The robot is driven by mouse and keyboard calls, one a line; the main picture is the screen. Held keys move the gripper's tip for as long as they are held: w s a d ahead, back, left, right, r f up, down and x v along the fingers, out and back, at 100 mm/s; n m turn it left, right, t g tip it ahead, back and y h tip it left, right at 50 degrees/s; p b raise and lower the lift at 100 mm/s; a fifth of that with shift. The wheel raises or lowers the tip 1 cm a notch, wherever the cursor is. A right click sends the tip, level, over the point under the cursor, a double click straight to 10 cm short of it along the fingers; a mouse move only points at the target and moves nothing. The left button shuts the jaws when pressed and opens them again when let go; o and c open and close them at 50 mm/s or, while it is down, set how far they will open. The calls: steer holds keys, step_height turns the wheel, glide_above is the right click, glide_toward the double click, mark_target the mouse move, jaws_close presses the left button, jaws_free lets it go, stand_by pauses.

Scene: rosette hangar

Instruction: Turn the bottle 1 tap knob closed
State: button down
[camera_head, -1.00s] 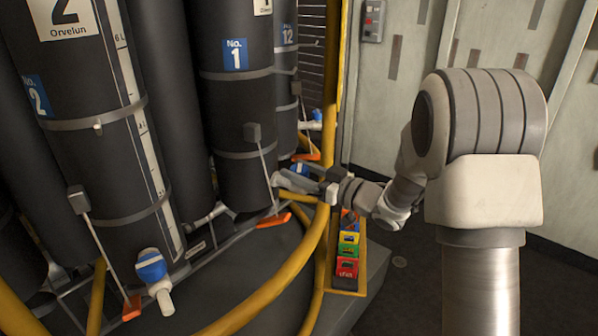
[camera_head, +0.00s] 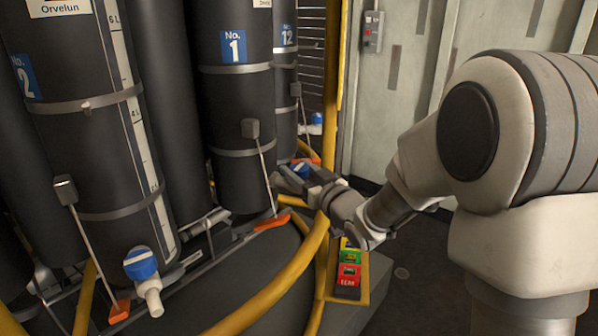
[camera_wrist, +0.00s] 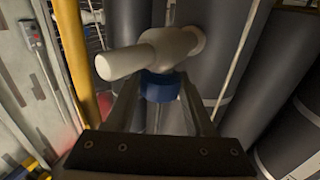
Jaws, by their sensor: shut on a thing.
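Bottle 1 (camera_head: 238,110) is a tall dark cylinder with a blue "No. 1" label, near the middle of the head view. Its tap has a blue knob (camera_head: 300,170), partly hidden by my gripper (camera_head: 288,181). In the wrist view, the blue knob (camera_wrist: 160,87) sits between the two fingers of my gripper (camera_wrist: 160,84), under the white tap body (camera_wrist: 165,50) with its spout pointing left. The gripper is shut on the knob. The knob's exact angle is hard to read here.
Bottle 2 (camera_head: 85,150) stands at left with its own blue tap knob (camera_head: 141,263). Bottle 12 (camera_head: 286,100) is behind. A yellow rail (camera_head: 285,280) curves in front, close below my forearm. Dark floor lies right.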

steer(key=shift+c, duration=1.3)
jaws_free()
steer(key=b+v, duration=0.7)
steer(key=v, duration=1)
steer(key=shift+s, duration=0.15)
steer(key=shift+d, duration=0.1)
